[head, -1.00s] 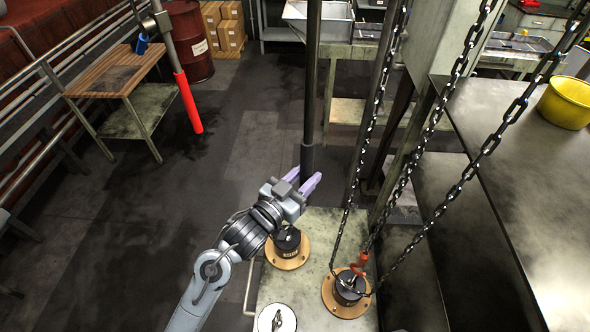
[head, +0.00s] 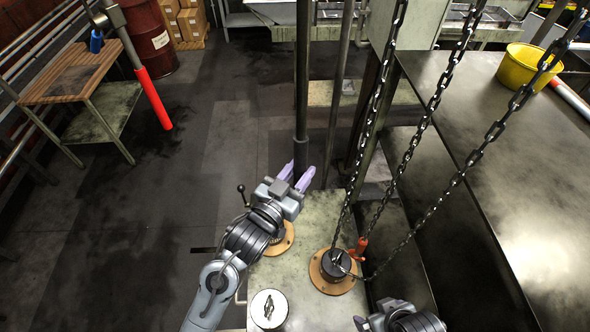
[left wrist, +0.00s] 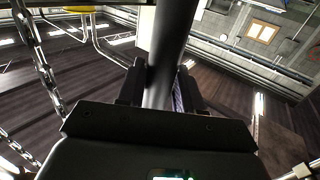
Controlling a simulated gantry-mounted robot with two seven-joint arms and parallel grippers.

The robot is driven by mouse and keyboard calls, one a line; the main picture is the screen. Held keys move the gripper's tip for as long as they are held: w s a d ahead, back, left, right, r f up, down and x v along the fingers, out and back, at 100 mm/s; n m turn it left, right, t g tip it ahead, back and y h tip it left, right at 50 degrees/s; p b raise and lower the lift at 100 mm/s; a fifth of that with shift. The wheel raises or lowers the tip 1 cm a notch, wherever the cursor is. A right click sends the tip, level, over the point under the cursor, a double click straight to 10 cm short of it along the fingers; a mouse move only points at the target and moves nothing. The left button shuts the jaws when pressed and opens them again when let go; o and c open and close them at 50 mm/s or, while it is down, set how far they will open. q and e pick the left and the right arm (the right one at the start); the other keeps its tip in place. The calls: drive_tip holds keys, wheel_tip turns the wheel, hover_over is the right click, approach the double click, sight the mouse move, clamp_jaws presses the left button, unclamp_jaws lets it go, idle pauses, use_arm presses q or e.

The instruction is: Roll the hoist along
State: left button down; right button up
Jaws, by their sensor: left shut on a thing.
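The hoist's chains (head: 433,105) hang from above on the right of the head view. An orange-red hook (head: 361,245) is beside a dark round die (head: 336,264) on a wooden disc. A dark upright pole (head: 302,90) hangs left of the chains. My left gripper (head: 300,178) is shut on the pole near its lower end; in the left wrist view the pole (left wrist: 165,50) runs between both fingers. The top of the hoist is out of view. My right gripper (head: 362,322) shows partly at the bottom edge, its jaws unclear.
The pale bench top (head: 310,308) below carries the dies and a silver-topped cylinder (head: 268,309). A large metal table (head: 500,150) with a yellow bucket (head: 525,66) stands on the right. Posts stand behind the chains. Open dark floor (head: 220,130) lies left, toward a wooden-topped stand (head: 75,72).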

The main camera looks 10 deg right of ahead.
use_arm(q)
drive_tip(key=shift+s+d+f, duration=0.1)
drive_tip(key=shift+d+f, duration=0.1)
idle(0.4)
drive_tip(key=shift+c, duration=2.4)
unclamp_jaws()
drive_tip(key=shift+r, duration=0.15)
drive_tip(key=shift+s+a+r, duration=0.1)
drive_tip(key=shift+s+a, duration=0.05)
drive_tip(key=p+v, duration=0.4)
drive_tip(key=v, duration=0.6)
drive_tip(key=shift+s+a+p, duration=0.15)
drive_tip(key=shift+a+p, duration=0.05)
drive_tip(key=shift+p, duration=0.1)
